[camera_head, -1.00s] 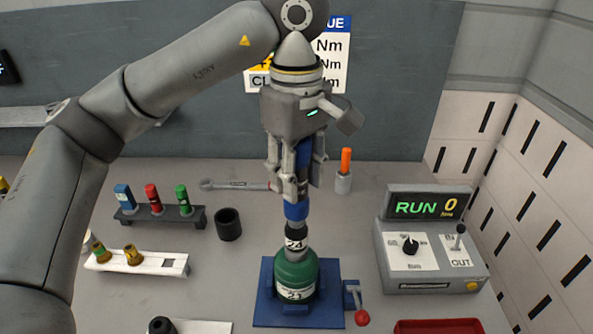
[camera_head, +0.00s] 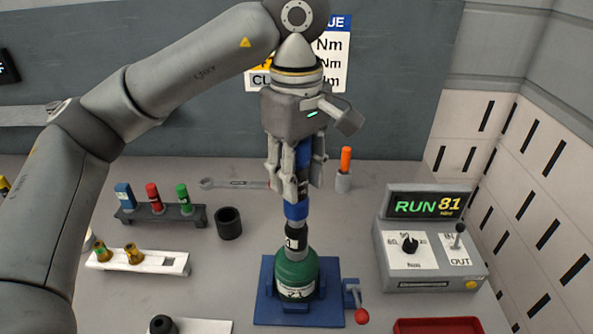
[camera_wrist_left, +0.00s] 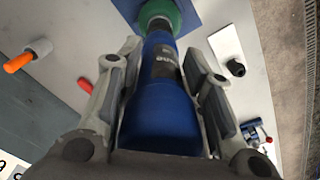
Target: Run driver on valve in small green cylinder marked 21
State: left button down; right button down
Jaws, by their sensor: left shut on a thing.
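My left gripper (camera_head: 296,185) is shut on the blue driver (camera_head: 296,210) and holds it upright. In the left wrist view the fingers (camera_wrist_left: 165,85) stand on both sides of the driver's blue body (camera_wrist_left: 160,110). A black socket (camera_head: 295,240) at the driver's lower end sits over the top of the small green cylinder (camera_head: 296,268). The cylinder has a white label reading 21 and stands upright in a blue fixture (camera_head: 330,310). The valve is hidden under the socket. The control box (camera_head: 428,240) reads RUN 81. My right gripper is not in view.
A lever with a red knob (camera_head: 361,316) is on the fixture's right. A rack of blue, red and green pieces (camera_head: 160,215), a black cup (camera_head: 228,223) and a white tray (camera_head: 150,262) stand left.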

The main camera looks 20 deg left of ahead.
pick_arm(q)
jog(key=shift+r+p, duration=2.65)
jog(key=shift+r, duration=0.4)
jog(key=shift+w, duration=0.1)
